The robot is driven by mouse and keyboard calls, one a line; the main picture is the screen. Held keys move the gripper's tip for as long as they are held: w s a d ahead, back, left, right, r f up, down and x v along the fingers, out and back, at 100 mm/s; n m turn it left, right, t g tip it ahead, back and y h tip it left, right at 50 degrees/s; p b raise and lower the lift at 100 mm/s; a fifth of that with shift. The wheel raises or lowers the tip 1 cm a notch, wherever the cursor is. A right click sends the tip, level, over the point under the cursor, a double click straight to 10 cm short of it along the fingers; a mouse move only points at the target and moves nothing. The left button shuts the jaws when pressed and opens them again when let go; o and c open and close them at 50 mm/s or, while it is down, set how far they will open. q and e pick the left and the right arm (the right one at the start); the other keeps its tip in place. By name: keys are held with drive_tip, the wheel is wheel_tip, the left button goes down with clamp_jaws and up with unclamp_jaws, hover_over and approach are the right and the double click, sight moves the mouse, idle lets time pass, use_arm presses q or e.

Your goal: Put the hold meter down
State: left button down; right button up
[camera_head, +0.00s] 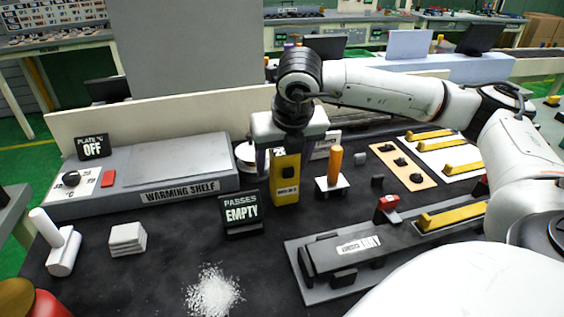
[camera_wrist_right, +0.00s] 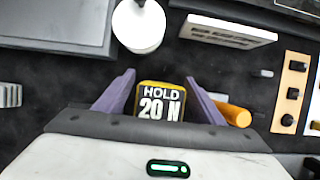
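The hold meter (camera_head: 286,182) is a yellow block with a dark face, upright near the middle of the black worktop. In the right wrist view its top (camera_wrist_right: 160,101) reads "HOLD 20 N". My right gripper (camera_head: 284,165) points down over it, with one purple finger on each side. My left gripper is not in view.
A "PASSES EMPTY" sign (camera_head: 241,209) stands just left of the meter. An orange peg on a white base (camera_head: 333,184) is close on the right. The warming shelf (camera_head: 180,165) is at left, a clip fixture (camera_head: 345,255) at front right. White granules (camera_head: 213,292) lie in front.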

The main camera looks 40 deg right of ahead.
drive_tip(key=shift+r, duration=0.1)
drive_tip(key=shift+r+p, duration=0.2)
drive_tip(key=shift+p, duration=0.15)
drive_tip(key=v, duration=1.1)
drive_tip(key=shift+s+r+b, duration=0.2)
drive_tip(key=shift+r+b, duration=0.15)
drive_tip(key=shift+a+f, duration=0.1)
